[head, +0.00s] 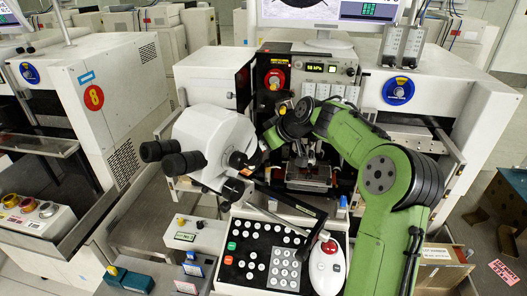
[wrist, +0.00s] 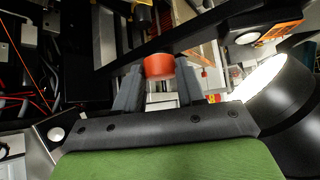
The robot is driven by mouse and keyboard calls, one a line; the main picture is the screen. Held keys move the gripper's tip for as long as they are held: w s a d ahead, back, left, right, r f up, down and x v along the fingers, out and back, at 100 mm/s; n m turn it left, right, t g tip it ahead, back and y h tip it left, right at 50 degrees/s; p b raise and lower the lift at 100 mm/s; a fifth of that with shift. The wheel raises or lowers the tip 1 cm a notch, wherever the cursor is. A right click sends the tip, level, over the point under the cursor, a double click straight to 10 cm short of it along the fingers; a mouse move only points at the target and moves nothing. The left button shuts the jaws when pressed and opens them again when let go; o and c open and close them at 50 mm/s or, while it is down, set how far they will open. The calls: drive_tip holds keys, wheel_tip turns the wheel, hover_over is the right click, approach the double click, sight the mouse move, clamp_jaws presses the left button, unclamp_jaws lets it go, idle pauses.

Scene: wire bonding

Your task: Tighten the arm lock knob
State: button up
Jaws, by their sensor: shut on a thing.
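In the wrist view, a short round red-orange knob (wrist: 159,66) sits between the two grey fingers of my gripper (wrist: 160,74), near their tips. The gripper is shut on this knob, which looks like the arm lock knob. A long black bar (wrist: 208,38) runs right behind the knob. In the head view, my green arm reaches over from the right and bends toward the white microscope (head: 212,140) and its dark boom (head: 285,198). There my fingers and the held knob are too small or hidden to make out.
A bright ring-shaped lamp or black cylinder (wrist: 285,95) is close to the right of my gripper in the wrist view. In the head view, the keypad panel (head: 262,258) and a white mouse-like controller with a red ball (head: 327,265) stand in front.

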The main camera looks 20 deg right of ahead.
drive_tip(key=shift+m+h, duration=0.3)
drive_tip(key=shift+m, duration=0.1)
drive_tip(key=o, duration=1.1)
drive_tip(key=shift+c, duration=0.2)
drive_tip(key=p+v, duration=0.2)
drive_tip(key=v, duration=1.4)
drive_tip(key=shift+f, duration=0.15)
